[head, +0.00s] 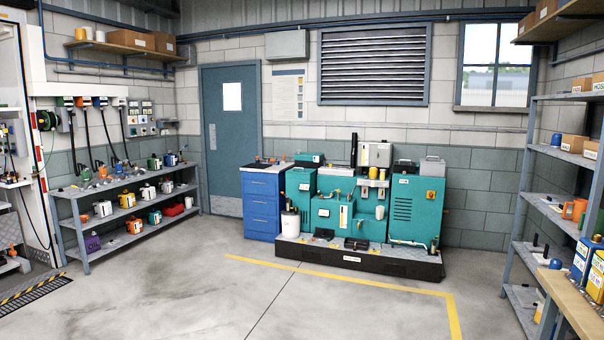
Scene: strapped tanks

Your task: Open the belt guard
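A teal machine (415,205) stands on a dark plinth (350,260) against the back wall. It has a louvred cabinet on the right, lower teal housings (325,213) in the middle and left, and grey boxes on top. A belt guard is not clearly distinguishable among these housings at this distance, and I cannot tell whether any cover is open. Neither of my grippers shows in the head view.
A blue drawer cabinet (262,203) and a white bucket (290,224) stand left of the machine. Shelving with cans (130,232) lines the left wall. Shelves (545,205) and a wooden bench (574,300) stand right. The floor (270,300) in front, with a yellow line, is clear.

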